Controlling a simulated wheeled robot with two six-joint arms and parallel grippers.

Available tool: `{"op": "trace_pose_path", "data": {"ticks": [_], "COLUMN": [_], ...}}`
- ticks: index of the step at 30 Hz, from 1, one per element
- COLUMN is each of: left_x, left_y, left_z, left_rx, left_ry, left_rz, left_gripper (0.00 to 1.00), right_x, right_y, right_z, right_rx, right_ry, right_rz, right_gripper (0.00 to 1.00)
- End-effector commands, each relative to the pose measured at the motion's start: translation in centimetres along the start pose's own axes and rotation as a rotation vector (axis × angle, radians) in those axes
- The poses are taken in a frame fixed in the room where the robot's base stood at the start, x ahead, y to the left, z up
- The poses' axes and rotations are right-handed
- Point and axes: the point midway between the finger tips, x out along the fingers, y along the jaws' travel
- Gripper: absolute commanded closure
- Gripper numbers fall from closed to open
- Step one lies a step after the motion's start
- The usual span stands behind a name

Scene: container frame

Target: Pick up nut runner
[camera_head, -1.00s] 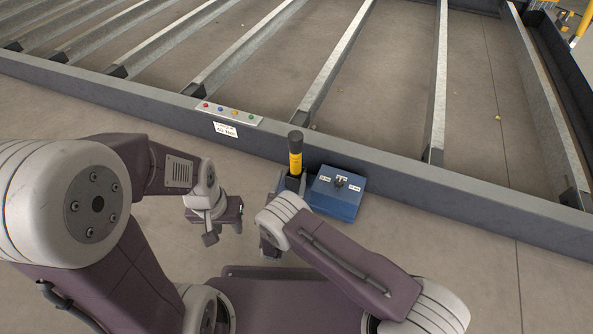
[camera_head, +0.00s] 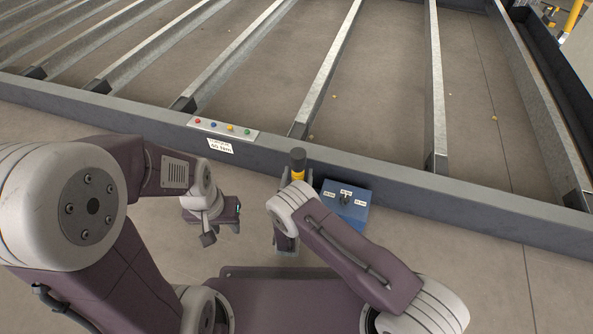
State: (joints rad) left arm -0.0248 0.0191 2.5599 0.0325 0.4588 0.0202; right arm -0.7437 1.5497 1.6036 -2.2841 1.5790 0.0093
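The nut runner (camera_head: 298,162) stands upright beside the grey frame beam, with a black top and a yellow band; its lower part is hidden behind my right wrist. My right gripper (camera_head: 286,240) is close to it on the near side, mostly covered by its own wrist. I cannot tell whether its fingers touch the tool or how far apart they are. My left gripper (camera_head: 223,233) hangs to the left of the tool, over the floor; its fingers look apart with nothing between them.
A blue box (camera_head: 345,208) with white labels stands just right of the tool, against the frame beam (camera_head: 440,198). A strip with coloured buttons (camera_head: 222,130) sits on the beam, above a white label (camera_head: 220,146). Open floor lies at the lower right.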

Motion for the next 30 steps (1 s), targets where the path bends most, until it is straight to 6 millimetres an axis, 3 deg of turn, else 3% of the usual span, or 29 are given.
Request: {"op": "trace_pose_path", "data": {"ticks": [2, 8, 21, 26, 30], "left_x": [0.0, 0.0, -0.5, -2.5, -5.2], "left_y": [0.0, 0.0, 0.0, 0.1, 0.1], "left_z": [0.0, 0.0, -0.1, -0.3, -0.5], "left_rx": [0.000, 0.000, 0.000, 0.000, 0.000], "left_ry": [0.000, 0.000, 0.000, 0.000, 0.000], "left_rz": [0.000, 0.000, 0.000, 0.000, 0.000], "left_gripper": [0.64, 0.64, 0.64, 0.64, 0.64], "right_x": [0.0, 0.0, 0.0, 0.0, 0.1], "right_y": [0.0, 0.0, 0.1, 0.1, 0.1], "right_z": [0.0, 0.0, 0.7, 3.0, 6.3], "right_rx": [0.000, 0.000, 0.002, 0.002, 0.003], "right_ry": [0.000, 0.000, -0.005, -0.005, -0.006], "right_rz": [0.000, 0.000, 0.000, -0.001, -0.001], "right_gripper": [0.43, 0.98, 1.00, 1.00, 1.00]}}
